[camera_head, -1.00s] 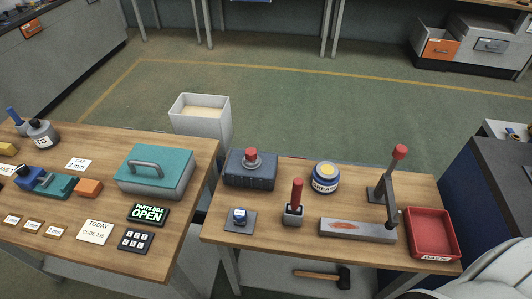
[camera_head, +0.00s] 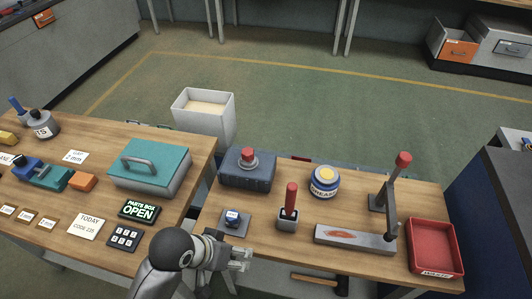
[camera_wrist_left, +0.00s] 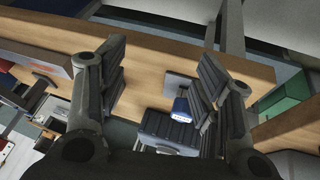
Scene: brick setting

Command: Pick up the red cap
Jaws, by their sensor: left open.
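The red cap (camera_head: 248,155) sits upright on a round collar on top of a dark blue-grey box (camera_head: 247,177), at the back left of the right-hand table (camera_head: 350,200). My left gripper (camera_head: 240,259) is at the front edge of that table, nearer to me than the box and apart from the cap. In the left wrist view its two fingers (camera_wrist_left: 165,85) are spread with nothing between their tips. The dark box (camera_wrist_left: 165,128) shows low in that view, but I cannot make out the cap there. My right gripper is not in view.
A small blue block on a grey plate (camera_head: 236,226) stands between my gripper and the box. A red-handled tool (camera_head: 290,200), a blue jar (camera_head: 325,182), a lever press (camera_head: 388,195) and a red tray (camera_head: 434,247) stand to the right. A teal-lidded box (camera_head: 151,164) is on the left table.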

